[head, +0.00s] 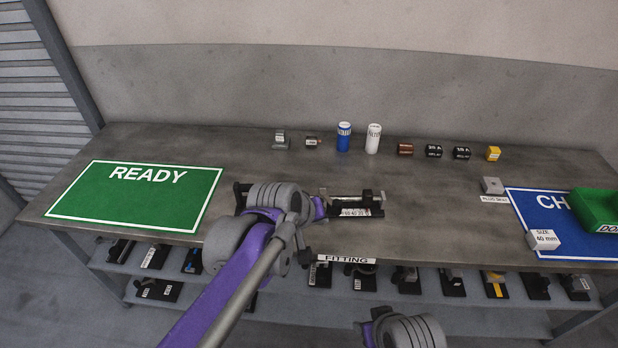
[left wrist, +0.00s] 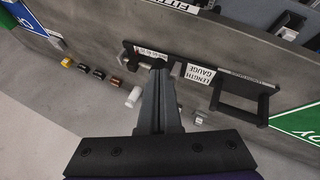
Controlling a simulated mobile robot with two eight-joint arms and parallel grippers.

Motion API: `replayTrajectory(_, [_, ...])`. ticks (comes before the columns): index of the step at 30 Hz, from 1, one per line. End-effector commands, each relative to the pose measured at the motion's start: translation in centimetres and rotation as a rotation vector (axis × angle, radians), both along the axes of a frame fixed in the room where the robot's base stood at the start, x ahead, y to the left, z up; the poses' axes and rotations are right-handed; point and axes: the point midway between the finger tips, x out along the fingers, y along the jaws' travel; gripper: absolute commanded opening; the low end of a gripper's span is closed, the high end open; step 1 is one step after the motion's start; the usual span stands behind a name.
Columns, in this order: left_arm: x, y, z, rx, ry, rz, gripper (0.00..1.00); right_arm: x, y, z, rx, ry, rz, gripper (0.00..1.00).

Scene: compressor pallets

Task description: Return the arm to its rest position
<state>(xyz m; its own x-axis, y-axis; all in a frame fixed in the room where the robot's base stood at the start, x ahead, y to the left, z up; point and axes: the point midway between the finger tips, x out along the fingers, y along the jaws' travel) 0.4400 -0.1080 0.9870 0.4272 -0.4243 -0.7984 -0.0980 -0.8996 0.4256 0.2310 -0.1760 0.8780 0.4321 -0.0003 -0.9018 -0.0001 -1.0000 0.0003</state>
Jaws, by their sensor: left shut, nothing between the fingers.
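My left arm, purple and grey, reaches in from the bottom of the head view over the front of the workbench. Its gripper (head: 324,206) is beside a dark fixture with a white label (head: 356,211); the grey wrist largely hides the fingers there. In the left wrist view the gripper (left wrist: 158,66) is shut and empty, its fingertips near the same labelled fixture (left wrist: 148,53); whether they touch it I cannot tell. A grey ribbed part of my right arm shows at the bottom edge of the head view; its gripper is not visible.
The green READY mat (head: 137,195) is empty. A dark length gauge (left wrist: 240,97) stands close to my gripper. A blue can (head: 344,137), a white can (head: 373,139) and several small parts line the back. A green bin (head: 597,209) is at right. Several parts fill the lower shelf.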

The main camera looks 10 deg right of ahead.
Motion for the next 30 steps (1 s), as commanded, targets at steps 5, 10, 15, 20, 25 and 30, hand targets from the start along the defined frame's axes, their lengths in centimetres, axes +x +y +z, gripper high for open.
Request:
replayTrajectory(5, [-0.1, 0.5, 0.0, 0.006, -0.002, 0.003, 0.00, 0.0, 0.0, 0.1, 0.000, 0.000, 0.000, 0.50])
replayTrajectory(10, [-2.2, 6.5, 0.2, 0.073, -0.017, 0.026, 0.00, 0.2, 0.0, 1.0, 0.000, -0.004, 0.000, 0.50])
replayTrajectory(15, [-7.8, 16.6, -0.8, 0.212, -0.032, 0.063, 0.00, 0.6, 0.0, 2.7, 0.000, -0.011, 0.000, 0.50])
replayTrajectory(20, [-13.8, 23.7, -2.9, 0.333, -0.027, 0.088, 0.00, 0.9, 0.0, 4.0, 0.000, -0.018, 0.000, 0.50])
replayTrajectory(25, [-18.2, 27.5, -5.0, 0.414, -0.012, 0.101, 0.00, 1.2, 0.0, 4.9, 0.000, -0.023, 0.000, 0.50])
replayTrajectory(30, [-19.6, 28.5, -5.9, 0.441, -0.004, 0.103, 0.00, 1.2, 0.0, 5.1, 0.000, -0.024, 0.000, 0.50])
